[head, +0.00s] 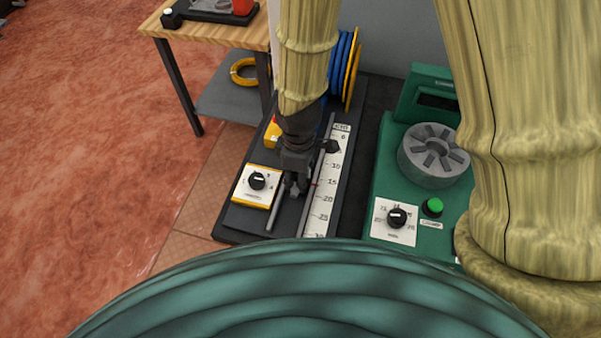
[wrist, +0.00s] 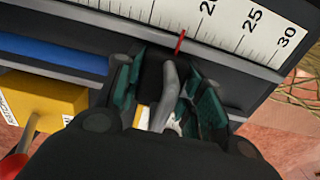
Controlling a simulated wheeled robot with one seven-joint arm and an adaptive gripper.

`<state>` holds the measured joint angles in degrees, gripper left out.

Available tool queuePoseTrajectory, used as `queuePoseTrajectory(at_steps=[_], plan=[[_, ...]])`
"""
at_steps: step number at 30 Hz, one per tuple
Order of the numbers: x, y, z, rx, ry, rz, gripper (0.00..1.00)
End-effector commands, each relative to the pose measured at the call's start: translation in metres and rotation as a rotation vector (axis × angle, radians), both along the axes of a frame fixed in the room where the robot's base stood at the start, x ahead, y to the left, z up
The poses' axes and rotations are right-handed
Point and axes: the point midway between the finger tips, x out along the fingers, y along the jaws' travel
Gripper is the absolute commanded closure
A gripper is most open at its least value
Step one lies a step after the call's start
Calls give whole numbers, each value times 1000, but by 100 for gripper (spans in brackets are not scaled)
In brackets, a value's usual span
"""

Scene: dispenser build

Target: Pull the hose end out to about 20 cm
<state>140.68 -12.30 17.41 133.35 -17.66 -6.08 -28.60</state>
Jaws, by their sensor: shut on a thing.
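The blue hose (wrist: 55,57) runs along the bench beside the white ruler (wrist: 225,25) in the wrist view. Its dark end piece (wrist: 151,72) carries a thin red pointer (wrist: 180,42). My gripper (wrist: 165,92) is shut on the hose end, with a grey curved part between its teal pads. The pointer lies between 15 and 20, a little short of the 20 mark. In the head view my gripper (head: 298,187) is low beside the ruler (head: 322,205) and hides most of the hose end. The blue reel (head: 338,70) stands behind.
A yellow-framed dial (head: 257,183) lies left of my gripper. A green machine (head: 385,165) with a grey slotted drum (head: 432,160), a dial and a green button stands to the right. A wooden table (head: 190,25) is at the back left. The rail toward 25 and 30 looks clear.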

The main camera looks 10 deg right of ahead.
Motion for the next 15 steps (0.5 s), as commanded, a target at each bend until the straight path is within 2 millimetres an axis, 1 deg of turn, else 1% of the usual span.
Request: queuePoseTrajectory(at_steps=[15], plan=[[-6, 3, 0, 0, 1, 1, 93]])
